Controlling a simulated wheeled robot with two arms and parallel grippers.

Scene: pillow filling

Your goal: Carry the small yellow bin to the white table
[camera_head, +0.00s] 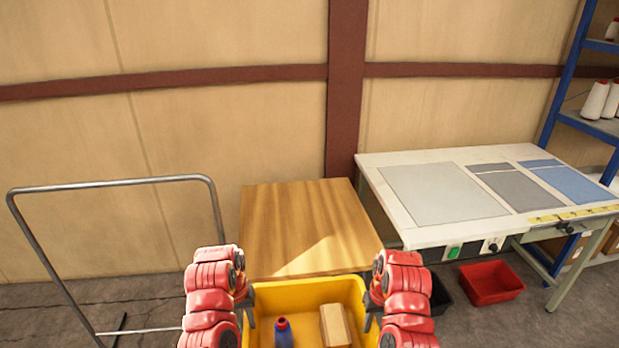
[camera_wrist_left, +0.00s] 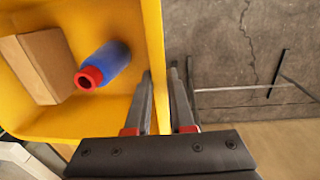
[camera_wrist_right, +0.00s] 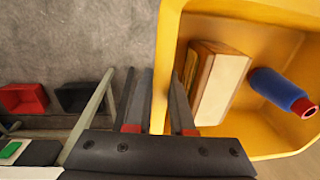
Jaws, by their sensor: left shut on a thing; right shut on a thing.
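The small yellow bin (camera_head: 300,291) is at the bottom middle of the head view, held between my two arms in front of the wooden table. My left gripper (camera_wrist_left: 160,75) is shut on the bin's left wall, one finger inside and one outside. My right gripper (camera_wrist_right: 160,78) is shut on the bin's right wall in the same way. The white table (camera_head: 377,189) stands to the right, with grey and blue sheets on top. The bin's underside is hidden.
A wooden-topped table (camera_head: 305,225) stands straight ahead against the wall. A metal tube frame (camera_head: 110,186) is at the left. A red bin (camera_head: 490,281) and a dark bin (camera_head: 439,295) sit on the floor by the white table. A blue shelf (camera_head: 566,75) with thread cones is at far right.

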